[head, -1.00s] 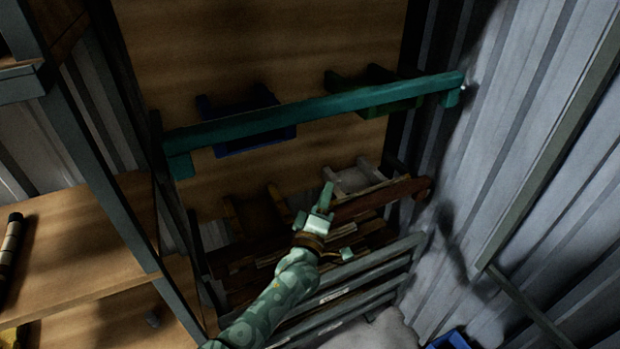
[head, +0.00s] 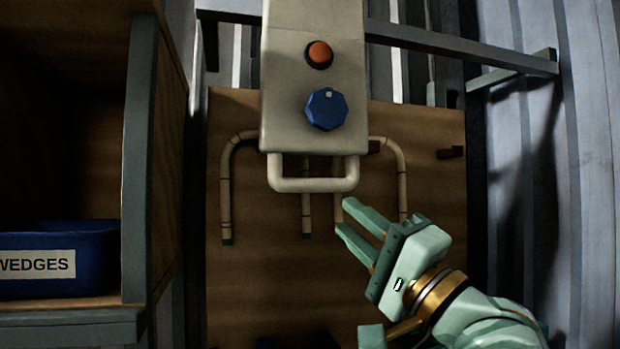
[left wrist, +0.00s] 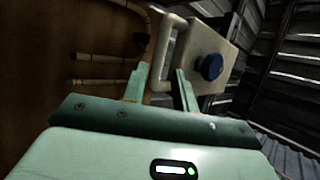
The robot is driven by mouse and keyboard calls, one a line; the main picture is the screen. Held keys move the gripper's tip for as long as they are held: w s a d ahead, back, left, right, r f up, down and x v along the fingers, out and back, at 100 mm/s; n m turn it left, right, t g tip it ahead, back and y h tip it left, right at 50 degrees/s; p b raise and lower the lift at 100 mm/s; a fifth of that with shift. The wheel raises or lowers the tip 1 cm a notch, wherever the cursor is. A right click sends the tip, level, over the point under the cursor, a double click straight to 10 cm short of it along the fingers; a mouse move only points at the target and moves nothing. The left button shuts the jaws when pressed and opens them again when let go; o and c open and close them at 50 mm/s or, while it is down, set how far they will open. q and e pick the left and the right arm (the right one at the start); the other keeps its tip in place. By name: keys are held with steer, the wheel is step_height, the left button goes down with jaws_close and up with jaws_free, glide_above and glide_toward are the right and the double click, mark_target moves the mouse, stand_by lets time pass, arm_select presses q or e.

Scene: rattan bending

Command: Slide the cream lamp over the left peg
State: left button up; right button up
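The cream lamp (head: 315,110) is a box-like body with an orange-red button, a blue knob and a loop handle (head: 318,186) at its lower end. It also shows in the left wrist view (left wrist: 200,50). My left gripper (head: 345,213) is open and empty, just below and right of the handle. In the left wrist view, my open fingers (left wrist: 160,75) flank part of the handle in the picture; contact cannot be told. Another peg (head: 375,146) shows beside the lamp. My right gripper is not in view.
Bent rattan canes (head: 226,190) hang on the wooden board (head: 270,270) behind the lamp. A blue WEDGES bin (head: 50,283) stands on a shelf at left. A grey rail (head: 460,47) crosses at top right. The lower board is fairly clear.

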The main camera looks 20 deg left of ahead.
mark_target(315, 188)
arm_select(q)
steer(key=p+x, duration=0.2)
steer(key=x, duration=0.7)
steer(key=shift+a+r+p, duration=0.15)
steer(key=shift+r+p, duration=0.05)
steer(key=shift+p, duration=0.1)
steer(key=shift+w+a+r, duration=0.2)
steer(key=shift+w+a, duration=0.1)
steer(key=shift+a, duration=0.2)
steer(key=shift+d, duration=0.1)
jaws_close()
steer(key=shift+s+a+f, duration=0.1)
steer(key=shift+a, duration=0.15)
steer(key=s+a+b, duration=0.1)
steer(key=s+a, duration=0.1)
steer(key=a, duration=0.1)
steer(key=shift+a+b, duration=0.1)
steer(key=shift+b, duration=0.25)
steer(key=shift+s+a, duration=0.1)
steer(key=shift+s, duration=0.05)
